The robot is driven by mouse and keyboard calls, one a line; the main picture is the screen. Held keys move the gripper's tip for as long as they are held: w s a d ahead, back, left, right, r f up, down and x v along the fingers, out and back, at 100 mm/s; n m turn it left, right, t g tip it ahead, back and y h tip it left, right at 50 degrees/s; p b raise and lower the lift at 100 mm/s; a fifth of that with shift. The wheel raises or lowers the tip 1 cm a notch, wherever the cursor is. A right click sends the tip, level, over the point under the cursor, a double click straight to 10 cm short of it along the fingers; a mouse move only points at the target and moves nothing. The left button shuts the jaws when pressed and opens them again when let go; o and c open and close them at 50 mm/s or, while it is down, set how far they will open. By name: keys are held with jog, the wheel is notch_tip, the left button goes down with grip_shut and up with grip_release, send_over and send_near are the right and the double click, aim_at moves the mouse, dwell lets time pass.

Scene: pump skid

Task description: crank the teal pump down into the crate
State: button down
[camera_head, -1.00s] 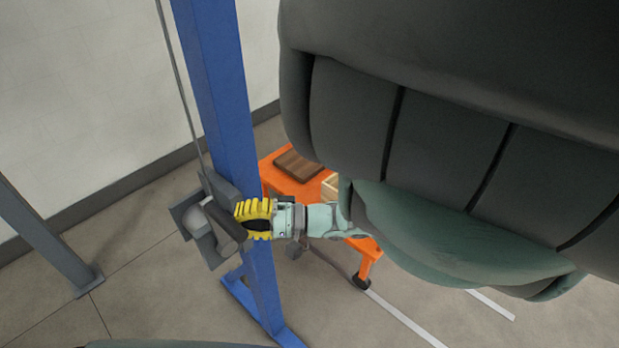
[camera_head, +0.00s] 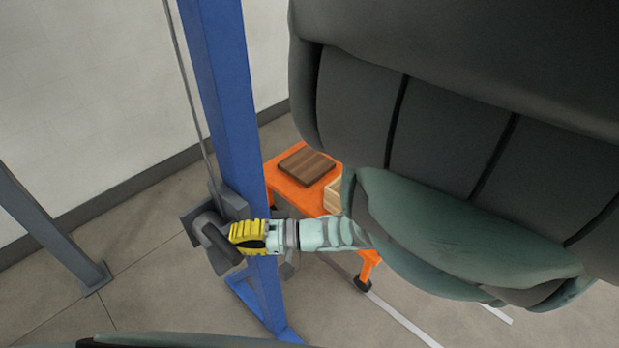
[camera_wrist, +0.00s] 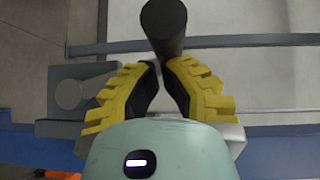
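The crank handle (camera_head: 220,246) is a dark grey bar on the grey winch (camera_head: 215,212), fixed to the blue post (camera_head: 222,90). My gripper (camera_head: 232,238), with yellow fingers, is at the handle. In the wrist view the fingertips (camera_wrist: 165,62) close in on both sides of the dark handle (camera_wrist: 164,25) and appear to touch it. The crate (camera_head: 333,195) is light wood on the orange cart (camera_head: 285,190); only a corner shows. I cannot see the teal pump; my own arm covers much of the head view.
A dark wooden board (camera_head: 306,167) lies on the cart beside the crate. A thin cable (camera_head: 188,90) runs up from the winch along the post. A grey post (camera_head: 55,235) stands at left before the wall. The floor between the posts is clear.

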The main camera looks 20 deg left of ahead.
aim_at(224, 253)
jog(key=shift+s+a+n+t+h+p, duration=0.1)
jog(key=shift+s+n+t+h+p, duration=0.1)
jog(key=shift+s+p, duration=0.3)
jog(key=shift+s+a+n+t+h+p, duration=0.1)
jog(key=shift+s+n+p, duration=0.1)
jog(key=shift+p, duration=0.45)
jog(key=shift+s+f, duration=0.1)
jog(key=shift+s+a+h+p, duration=0.15)
jog(key=shift+s+h+p, duration=0.15)
jog(key=shift+p, duration=0.1)
jog(key=shift+s+a+f+n+t+h+p, duration=0.2)
jog(key=shift+s+n, duration=0.1)
jog(key=shift+s, duration=0.1)
jog(key=shift+s+a+f+n+t+h+p, duration=0.1)
jog(key=shift+s+a+n+t+p, duration=0.1)
jog(key=shift+s+n, duration=0.15)
dwell(0.5)
